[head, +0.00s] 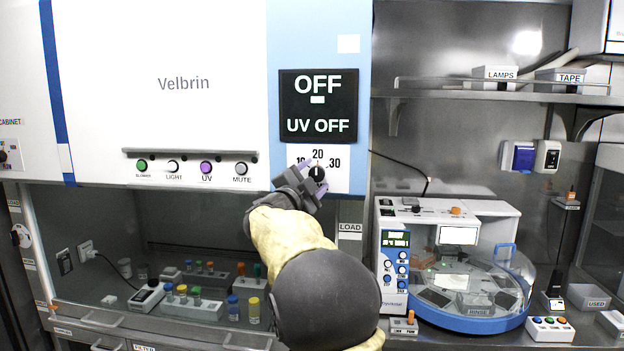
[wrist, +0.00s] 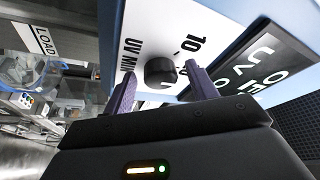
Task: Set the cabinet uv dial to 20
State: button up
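The UV dial is a round black knob (head: 318,173) on a white scale plate (head: 338,182) marked 10, 20 and 30, low on the cabinet's blue panel. Its pointer seems to be near the 20 at the top, but it is too small to be sure. The knob also shows in the wrist view (wrist: 160,72). My gripper (head: 311,177) is at the dial, with its purple fingers spread on either side of the knob. In the wrist view gaps show beside the knob, so no grip is visible. The display (head: 318,107) above reads OFF and UV OFF.
A row of buttons (head: 190,167) labelled for blower, light, UV and mute is left of the dial. Below, the cabinet holds racks and vials (head: 190,305). A benchtop machine (head: 455,265) stands right, under a shelf (head: 500,96). A black cable (head: 400,165) hangs right of the panel.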

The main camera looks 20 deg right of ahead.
jog(key=b+v, duration=0.5)
jog(key=v, duration=1.2)
jog(key=shift+b, duration=0.4)
jog(key=shift+s+a+f, duration=0.1)
jog(key=shift+a, duration=0.05)
jog(key=w+a+f+n+t+y, duration=0.3)
jog(key=w+f+n+t+y, duration=0.1)
jog(key=f+n+y, duration=0.65)
jog(key=s+a+f+n+g+y+p, duration=0.1)
jog(key=s+f+n+g+y, duration=0.15)
jog(key=f, duration=0.35)
jog(key=s+a+f+n+g+y, duration=0.1)
jog(key=s+f+n+g+y, duration=0.1)
jog(key=f+n, duration=0.3)
jog(key=s+d+f+n+g, duration=0.1)
jog(key=s+f+g, duration=0.4)
jog(key=s+f, duration=0.4)
jog(key=s+d+f+n+g, duration=0.2)
jog(key=s+f+g, duration=0.3)
jog(key=s+f, duration=0.4)
jog(key=s, duration=0.4)
jog(key=shift+p, duration=0.4)
